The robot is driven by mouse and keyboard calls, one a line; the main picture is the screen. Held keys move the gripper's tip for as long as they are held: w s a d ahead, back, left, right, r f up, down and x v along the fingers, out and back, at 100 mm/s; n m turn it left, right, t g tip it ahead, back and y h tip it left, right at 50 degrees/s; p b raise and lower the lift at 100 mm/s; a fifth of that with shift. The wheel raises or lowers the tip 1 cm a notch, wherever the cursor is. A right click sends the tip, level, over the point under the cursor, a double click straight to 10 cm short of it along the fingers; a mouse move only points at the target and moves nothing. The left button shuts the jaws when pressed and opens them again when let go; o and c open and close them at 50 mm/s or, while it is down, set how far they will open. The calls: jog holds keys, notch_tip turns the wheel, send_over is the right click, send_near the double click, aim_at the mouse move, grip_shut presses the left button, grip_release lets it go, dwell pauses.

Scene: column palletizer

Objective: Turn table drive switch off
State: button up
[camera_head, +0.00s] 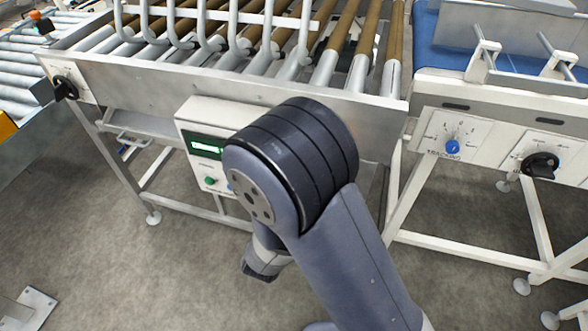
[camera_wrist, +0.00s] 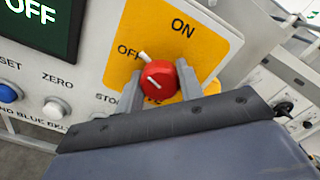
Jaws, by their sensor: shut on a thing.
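The red switch knob (camera_wrist: 160,80) sits on a yellow plate (camera_wrist: 205,47) marked ON and OFF in the wrist view. A white pointer at the knob's upper left lies by the word OFF. My gripper (camera_wrist: 158,86) has one finger on each side of the knob and is shut on it. A dark green display (camera_wrist: 45,22) at the upper left reads OFF. In the head view my arm hides the gripper and the knob. The white control box (camera_head: 205,112) shows partly behind my arm, below the roller table (camera_head: 225,82).
A blue button (camera_wrist: 8,92) and a white button (camera_wrist: 55,109) are left of the plate. In the head view, a blue knob (camera_head: 452,147) and a black switch (camera_head: 540,165) are on the right-hand frame. A black switch (camera_head: 66,88) is at the left. Bare floor lies below.

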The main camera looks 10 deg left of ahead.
jog(key=shift+n+p, duration=1.4)
jog(key=shift+n, duration=0.5)
jog(key=o, duration=1)
jog(key=s, duration=0.7)
jog(key=s+a+b, duration=0.1)
jog(key=s, duration=0.2)
jog(key=shift+s, duration=0.4)
jog(key=shift+w, duration=0.15)
